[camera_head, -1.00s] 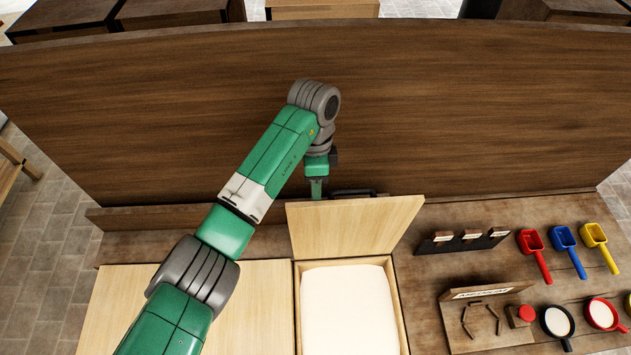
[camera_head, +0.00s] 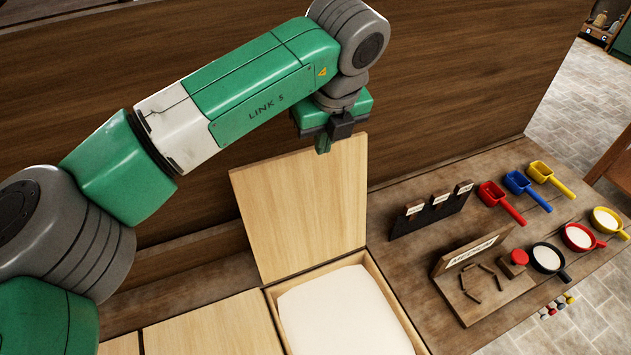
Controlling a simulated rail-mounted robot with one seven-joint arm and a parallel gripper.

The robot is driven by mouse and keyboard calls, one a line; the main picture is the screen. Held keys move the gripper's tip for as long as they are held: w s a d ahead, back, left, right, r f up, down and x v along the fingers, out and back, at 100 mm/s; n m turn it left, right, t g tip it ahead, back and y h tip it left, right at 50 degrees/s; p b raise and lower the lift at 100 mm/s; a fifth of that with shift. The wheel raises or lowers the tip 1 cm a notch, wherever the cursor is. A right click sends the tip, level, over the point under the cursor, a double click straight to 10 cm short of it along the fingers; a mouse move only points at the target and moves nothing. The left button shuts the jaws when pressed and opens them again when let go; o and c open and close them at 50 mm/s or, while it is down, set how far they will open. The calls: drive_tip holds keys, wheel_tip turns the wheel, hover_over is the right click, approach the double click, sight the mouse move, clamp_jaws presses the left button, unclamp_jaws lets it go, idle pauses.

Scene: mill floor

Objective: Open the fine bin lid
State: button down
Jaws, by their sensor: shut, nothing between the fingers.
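A light wooden lid (camera_head: 305,210) stands raised at the back of an open bin (camera_head: 412,335). The bin holds a pale white, flour-like fill (camera_head: 345,315). No label on this bin shows, so I cannot tell from a marking that it is the fine bin. My gripper (camera_head: 323,146) is above and in front of the lid's upper edge, pointing down, shut and empty. Its fingertips are close to the lid's top; I cannot tell whether they touch it. The lid's handle is not visible.
Closed lids (camera_head: 215,330) lie to the left. On the right of the bench stand a dark labelled rack (camera_head: 430,215), a sign board (camera_head: 480,280) with small sticks, red (camera_head: 492,193), blue (camera_head: 517,181) and yellow (camera_head: 542,170) scoops, and several round pans of white powder. A tall wooden panel (camera_head: 450,90) rises behind.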

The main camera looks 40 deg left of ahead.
drive_tip(key=x, duration=0.9)
drive_tip(key=shift+w+f, duration=0.15)
drive_tip(key=shift+f, duration=0.25)
drive_tip(key=shift+a, duration=0.15)
